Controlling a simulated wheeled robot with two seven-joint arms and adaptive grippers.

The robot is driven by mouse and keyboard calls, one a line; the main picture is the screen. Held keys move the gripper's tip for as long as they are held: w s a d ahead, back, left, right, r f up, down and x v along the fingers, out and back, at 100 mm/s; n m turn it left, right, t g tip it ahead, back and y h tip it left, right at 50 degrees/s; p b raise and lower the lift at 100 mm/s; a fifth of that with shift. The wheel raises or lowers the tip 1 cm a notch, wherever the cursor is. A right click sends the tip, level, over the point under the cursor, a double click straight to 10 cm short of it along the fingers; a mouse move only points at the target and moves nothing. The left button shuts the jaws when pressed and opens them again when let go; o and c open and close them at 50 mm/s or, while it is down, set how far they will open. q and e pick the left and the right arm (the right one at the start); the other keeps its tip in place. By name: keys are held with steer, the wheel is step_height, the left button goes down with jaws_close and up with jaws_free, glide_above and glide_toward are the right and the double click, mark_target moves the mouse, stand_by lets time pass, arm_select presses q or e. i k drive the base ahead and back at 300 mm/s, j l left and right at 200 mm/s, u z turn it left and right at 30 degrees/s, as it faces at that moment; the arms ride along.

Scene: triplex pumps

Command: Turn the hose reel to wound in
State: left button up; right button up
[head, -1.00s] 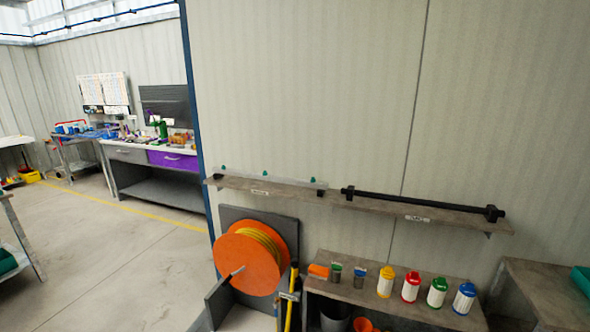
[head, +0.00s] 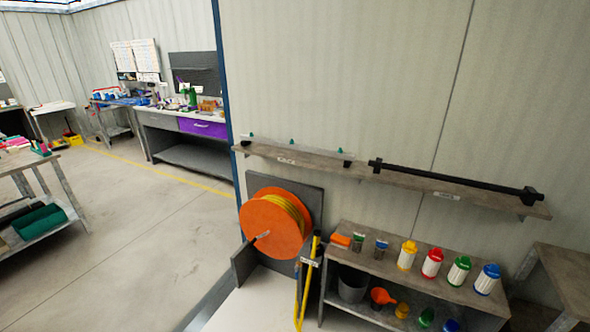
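The hose reel (head: 270,226) is an orange disc with yellow hose wound on its drum. It stands against a dark grey back panel (head: 314,196) by the wall. A small crank handle (head: 262,236) with a dark grip sticks out from the front of the disc. Neither of my grippers is in the head view.
Yellow-handled tools (head: 309,270) stand just right of the reel. A low shelf unit (head: 345,225) with several colored-lid bottles is further right. A wall shelf (head: 362,168) hangs above. A workbench with a purple drawer (head: 203,128) stands at back left. Open floor (head: 140,220) lies left of the reel.

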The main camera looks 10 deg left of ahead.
mark_target(268, 227)
steer(key=i+j+z, duration=0.15)
steer(key=j, duration=0.5)
steer(key=j+z, duration=0.15)
steer(key=j, duration=0.45)
steer(key=j+z, duration=0.15)
steer(key=j, duration=0.5)
steer(key=j+z, duration=0.15)
steer(key=j, duration=0.5)
steer(key=j+z, duration=0.15)
steer(key=j, duration=0.5)
steer(key=k+j+z, duration=0.1)
steer(key=j, duration=0.55)
steer(key=j+z, duration=0.15)
steer(key=j, duration=0.45)
steer(key=k+j+z, duration=0.15)
steer(key=j, duration=0.5)
steer(key=i+z, duration=0.15)
steer(key=z, duration=0.15)
steer(key=i+j+z, duration=0.1)
steer(key=z, duration=0.2)
